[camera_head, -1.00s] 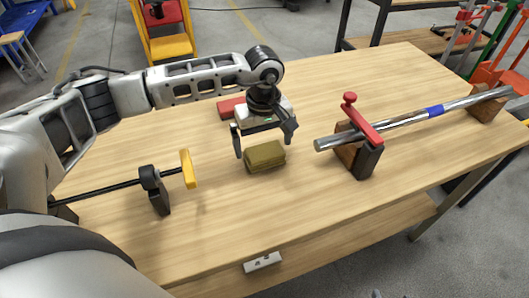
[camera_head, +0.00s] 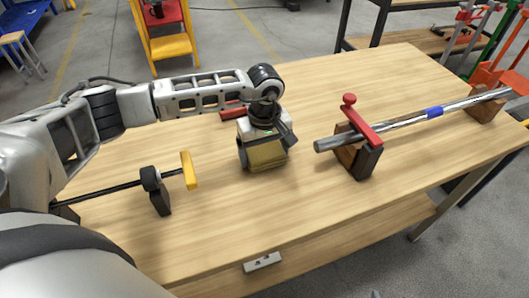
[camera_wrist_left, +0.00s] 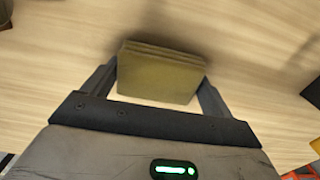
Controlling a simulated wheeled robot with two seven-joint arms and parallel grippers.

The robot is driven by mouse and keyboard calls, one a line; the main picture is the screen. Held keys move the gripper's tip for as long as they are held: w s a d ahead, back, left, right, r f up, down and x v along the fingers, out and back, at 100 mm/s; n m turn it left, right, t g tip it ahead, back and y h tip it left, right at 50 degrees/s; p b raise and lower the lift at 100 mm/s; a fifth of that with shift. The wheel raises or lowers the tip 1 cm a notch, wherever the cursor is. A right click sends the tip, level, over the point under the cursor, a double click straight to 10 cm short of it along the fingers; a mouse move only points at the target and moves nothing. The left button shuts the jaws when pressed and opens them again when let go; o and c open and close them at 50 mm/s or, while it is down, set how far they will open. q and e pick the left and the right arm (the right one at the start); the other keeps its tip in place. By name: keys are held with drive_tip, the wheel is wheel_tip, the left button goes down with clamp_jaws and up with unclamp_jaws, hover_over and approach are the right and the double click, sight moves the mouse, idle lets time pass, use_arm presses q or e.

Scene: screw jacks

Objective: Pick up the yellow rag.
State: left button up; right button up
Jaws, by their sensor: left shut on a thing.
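The yellow rag (camera_head: 267,156) is a folded, olive-yellow block on the wooden table, left of the steel bar. My left gripper (camera_head: 265,152) is over it from above, with a finger on each side. In the left wrist view the rag (camera_wrist_left: 160,72) sits between the two fingers of the left gripper (camera_wrist_left: 160,78), which is shut on it. I cannot tell whether the rag is clear of the tabletop. My right gripper is in neither view.
A steel bar (camera_head: 400,124) with a blue band rests on wooden blocks at right, with a red-handled clamp (camera_head: 362,122). A black bar clamp with a yellow end (camera_head: 187,170) stands at left. A red object (camera_head: 232,113) lies behind the gripper. The table's front (camera_head: 240,220) is clear.

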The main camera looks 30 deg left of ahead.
use_arm(q)
drive_tip(key=shift+r, duration=0.7)
drive_tip(key=s+d+r+b, duration=0.2)
drive_tip(key=d+r+b, duration=0.1)
drive_tip(key=d+r, duration=0.8)
drive_tip(key=d, duration=0.3)
drive_tip(key=shift+r+b, duration=0.2)
drive_tip(key=shift+b, duration=0.1)
